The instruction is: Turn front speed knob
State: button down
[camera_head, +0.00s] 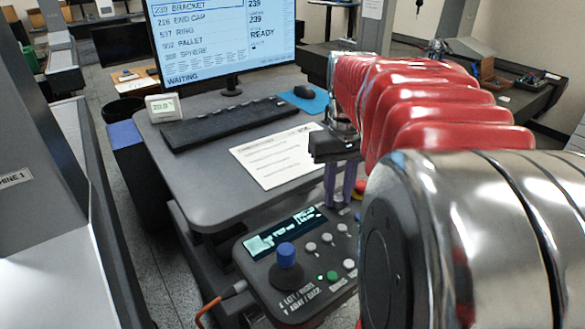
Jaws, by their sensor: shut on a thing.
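The dark control panel (262,275) sits at the lower middle, in front of the desk. It carries a blue-capped joystick (287,256), a lit display (287,233), several pale round buttons and a green button (331,276). My gripper (340,198) reaches down from above to the panel's far right part. Its two purple fingers point down and are shut on a small knob, which the fingertips mostly hide. I cannot read the knob's marking or its turned angle. A red and yellow knob-like part shows just right of the fingers, partly behind my arm.
The grey desk (206,202) holds a keyboard (226,122), a printed sheet (277,155), a small readout (163,107), a monitor (225,40) and a mouse (303,92). A grey machine column (35,150) stands at left. My arm hides the panel's right side.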

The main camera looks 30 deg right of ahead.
aim_at(338, 197)
jog(key=m, duration=0.4)
jog(key=shift+m, duration=1.8)
jog(key=c, duration=1.5)
grip_release()
jog(key=shift+c, duration=0.2)
jog(key=shift+r, duration=0.1)
notch_tip(338, 197, up, 14)
jog(key=shift+f, duration=0.2)
